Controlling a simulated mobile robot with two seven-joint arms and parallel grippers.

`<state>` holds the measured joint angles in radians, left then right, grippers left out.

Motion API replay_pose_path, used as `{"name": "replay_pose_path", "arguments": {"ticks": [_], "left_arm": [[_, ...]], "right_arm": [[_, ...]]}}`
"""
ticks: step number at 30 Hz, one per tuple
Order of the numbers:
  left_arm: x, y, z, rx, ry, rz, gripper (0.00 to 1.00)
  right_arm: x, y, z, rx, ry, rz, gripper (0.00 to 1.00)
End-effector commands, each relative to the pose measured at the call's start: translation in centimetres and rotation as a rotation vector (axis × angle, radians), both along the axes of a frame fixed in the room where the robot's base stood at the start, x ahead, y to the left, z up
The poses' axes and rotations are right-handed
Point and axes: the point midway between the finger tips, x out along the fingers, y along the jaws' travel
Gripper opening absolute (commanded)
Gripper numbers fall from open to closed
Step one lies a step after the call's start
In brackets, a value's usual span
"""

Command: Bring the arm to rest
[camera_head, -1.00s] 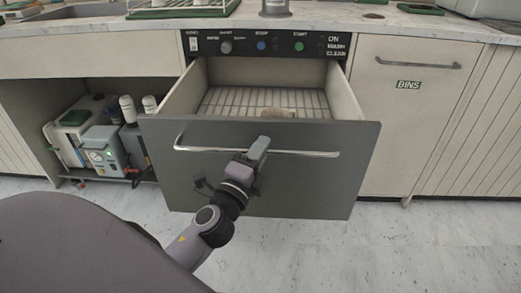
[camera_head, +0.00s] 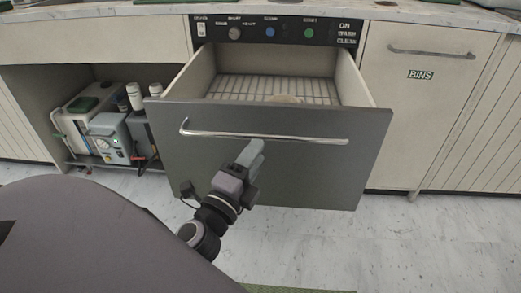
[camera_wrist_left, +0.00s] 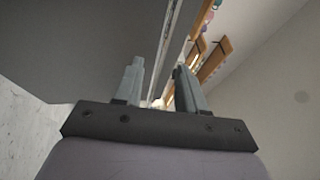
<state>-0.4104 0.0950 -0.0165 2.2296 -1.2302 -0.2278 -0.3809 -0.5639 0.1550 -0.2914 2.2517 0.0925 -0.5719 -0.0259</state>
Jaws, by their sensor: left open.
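My left gripper (camera_head: 252,154) is in front of the grey dishwasher drawer (camera_head: 300,175), just below its bar handle (camera_head: 265,136). In the left wrist view the two fingers of my left gripper (camera_wrist_left: 159,88) stand apart, with nothing seen held between them. The handle bar (camera_wrist_left: 165,50) runs up beyond the fingers there. Whether the fingers touch it I cannot tell. My right gripper is not in view.
A control panel (camera_head: 270,30) sits above the drawer. A closed bins door (camera_head: 420,110) is to the right. An open bay at left holds a small machine (camera_head: 105,140) and bottles. The tiled floor (camera_head: 400,245) at right is clear.

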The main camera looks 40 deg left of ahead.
Motion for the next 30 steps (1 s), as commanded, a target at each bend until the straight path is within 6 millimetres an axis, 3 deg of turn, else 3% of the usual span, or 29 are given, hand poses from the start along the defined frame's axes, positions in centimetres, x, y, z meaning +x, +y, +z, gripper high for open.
{"name": "replay_pose_path", "arguments": {"ticks": [23,26,30], "left_arm": [[-0.7,-0.2,-0.2,-0.018,0.003,-0.003,0.40],[-0.8,-0.5,-0.9,-0.105,0.019,-0.021,0.40],[-1.1,-1.8,-3.0,-0.367,0.076,-0.064,0.40]], "right_arm": [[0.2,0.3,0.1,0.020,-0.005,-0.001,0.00],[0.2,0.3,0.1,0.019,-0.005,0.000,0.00],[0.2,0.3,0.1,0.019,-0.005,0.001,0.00]]}}
